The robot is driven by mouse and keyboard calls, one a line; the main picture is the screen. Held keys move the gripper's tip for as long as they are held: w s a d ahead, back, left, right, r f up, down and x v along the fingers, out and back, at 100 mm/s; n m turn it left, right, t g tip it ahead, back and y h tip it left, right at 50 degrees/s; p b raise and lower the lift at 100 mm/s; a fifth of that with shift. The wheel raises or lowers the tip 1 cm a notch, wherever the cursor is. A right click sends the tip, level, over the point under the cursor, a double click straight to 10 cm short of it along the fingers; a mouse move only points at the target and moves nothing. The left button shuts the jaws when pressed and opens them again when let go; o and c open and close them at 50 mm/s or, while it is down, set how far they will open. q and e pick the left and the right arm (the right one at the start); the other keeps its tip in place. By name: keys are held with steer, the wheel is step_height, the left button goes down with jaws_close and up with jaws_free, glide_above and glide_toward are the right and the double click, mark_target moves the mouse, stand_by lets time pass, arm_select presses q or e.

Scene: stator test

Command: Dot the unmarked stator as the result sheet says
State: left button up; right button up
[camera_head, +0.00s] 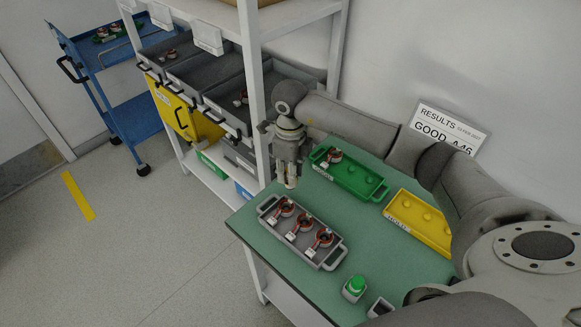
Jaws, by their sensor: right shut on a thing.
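The result sheet (446,128) stands at the back of the green table and reads "RESULTS", "GOOD" and a code like "A46", partly covered by my right arm. A grey tray (335,257) holds three copper-coloured stators (303,223) with white tags. Another stator (333,156) sits in the left end of the green tray (365,190). I cannot make out dots on any stator. My right gripper (290,181) points down above the table's back left edge, behind the grey tray, shut on a small pale thing that is mostly hidden. My left gripper is out of view.
A yellow tray (405,217) lies right of the green one, partly behind my arm. A green-topped block (355,288) and a small open dark holder (380,307) stand at the front. A shelf with grey bins (220,103) is at left; a blue cart (130,95) stands beyond.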

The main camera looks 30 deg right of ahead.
steer(key=shift+d+f, duration=0.1)
steer(key=shift+f, duration=0.15)
steer(key=shift+f+b, duration=1.4)
steer(key=shift+f, duration=0.8)
steer(key=shift+f+b, duration=0.65)
steer(key=shift+b, duration=0.1)
steer(key=shift+r+p, duration=0.55)
steer(key=shift+r, duration=0.3)
steer(key=shift+r+p, duration=1.1)
steer(key=shift+r, duration=1.05)
